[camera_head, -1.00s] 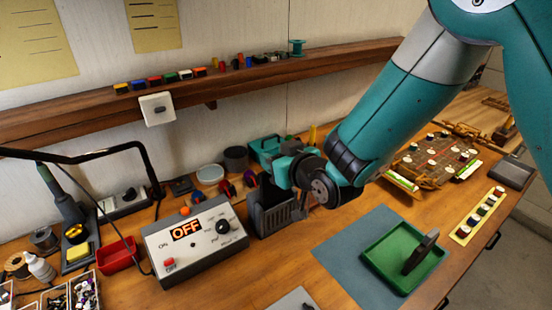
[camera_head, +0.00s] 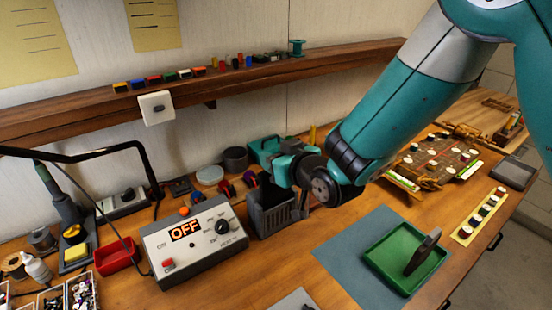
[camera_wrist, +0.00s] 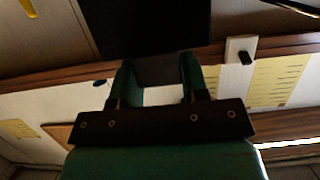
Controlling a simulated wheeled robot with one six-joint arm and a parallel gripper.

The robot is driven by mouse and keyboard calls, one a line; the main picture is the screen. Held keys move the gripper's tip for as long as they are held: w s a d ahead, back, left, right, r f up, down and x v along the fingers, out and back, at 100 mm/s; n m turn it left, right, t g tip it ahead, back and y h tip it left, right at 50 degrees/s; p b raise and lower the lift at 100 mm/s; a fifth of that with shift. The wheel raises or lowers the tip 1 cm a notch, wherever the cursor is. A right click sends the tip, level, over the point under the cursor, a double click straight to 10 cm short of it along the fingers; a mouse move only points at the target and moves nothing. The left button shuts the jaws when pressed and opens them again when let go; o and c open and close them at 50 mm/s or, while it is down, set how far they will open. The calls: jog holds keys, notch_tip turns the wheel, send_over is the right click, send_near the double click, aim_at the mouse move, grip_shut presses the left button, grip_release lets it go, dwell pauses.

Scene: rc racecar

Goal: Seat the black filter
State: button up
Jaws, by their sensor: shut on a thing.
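In the wrist view my gripper (camera_wrist: 157,68) has its two teal fingers closed on a dark piece. A large flat black panel, which looks like the black filter (camera_wrist: 145,28), extends from the fingers to the top edge. In the head view my gripper (camera_head: 290,168) is over a dark grey slotted box (camera_head: 271,219) on the bench. The filter is hard to tell apart from the dark box and wrist there. I cannot tell whether it touches or enters the box.
A grey control unit (camera_head: 195,245) reading OFF stands left of the box. A green tray (camera_head: 385,268) on a blue mat (camera_head: 335,252) holds an upright dark piece (camera_head: 422,250). A wooden shelf (camera_head: 80,110) with small parts runs along the wall behind.

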aim_at(277, 192)
jog(key=shift+f, duration=0.15)
jog(key=shift+f+b, duration=0.35)
jog(key=shift+b, duration=0.2)
jog(key=shift+f+b, duration=4.2)
jog(key=shift+f, duration=0.05)
jog(key=o, duration=1.3)
jog(key=shift+s, duration=0.1)
jog(key=b+v, duration=0.7)
jog(key=v, duration=0.1)
jog(key=b+v, duration=0.7)
jog(key=v, duration=0.2)
jog(key=shift+d+r, duration=0.15)
jog(key=shift+r, duration=0.15)
